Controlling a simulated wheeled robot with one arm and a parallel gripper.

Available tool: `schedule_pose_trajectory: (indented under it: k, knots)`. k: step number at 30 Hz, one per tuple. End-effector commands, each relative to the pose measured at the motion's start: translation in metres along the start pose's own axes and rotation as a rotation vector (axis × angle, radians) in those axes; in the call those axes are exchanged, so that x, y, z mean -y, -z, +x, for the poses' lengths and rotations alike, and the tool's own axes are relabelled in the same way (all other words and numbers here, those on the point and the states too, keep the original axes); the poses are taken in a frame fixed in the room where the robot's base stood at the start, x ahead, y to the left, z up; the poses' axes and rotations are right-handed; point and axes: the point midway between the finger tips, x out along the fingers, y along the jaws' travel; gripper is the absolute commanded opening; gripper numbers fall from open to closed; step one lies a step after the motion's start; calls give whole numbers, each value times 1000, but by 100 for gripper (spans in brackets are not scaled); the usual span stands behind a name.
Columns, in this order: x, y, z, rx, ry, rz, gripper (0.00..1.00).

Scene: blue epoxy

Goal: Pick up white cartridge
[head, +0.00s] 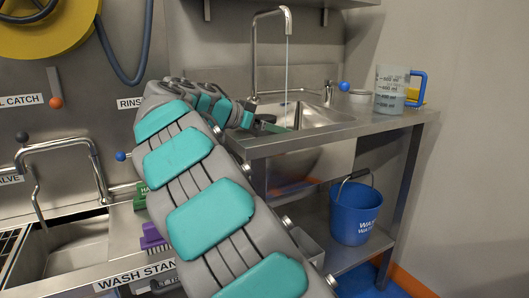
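No thing that I can clearly make out as a white cartridge shows in the head view. My grey and teal arm reaches from the bottom of the view up to the sink's left edge. My gripper (268,127) is at its far end, small and dark, by the left side of the sink basin. Its fingers are too small and partly hidden to tell whether they are open or hold anything.
Water runs from the tall tap (287,22) into the steel sink (318,116). A clear measuring jug (390,88) with a blue handle stands at the counter's right. A blue bucket (355,215) stands on the lower shelf. A purple brush (152,238) lies by the left basin (78,245).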

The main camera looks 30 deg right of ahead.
Motion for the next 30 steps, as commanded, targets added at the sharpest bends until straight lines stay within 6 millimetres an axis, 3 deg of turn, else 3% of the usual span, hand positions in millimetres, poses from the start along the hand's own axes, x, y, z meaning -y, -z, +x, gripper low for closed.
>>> schedule_pose_trajectory:
  k: [7,30]
  knots:
    - [0,0,2,0,2,1,98]
    - [0,0,2,0,1,0,11]
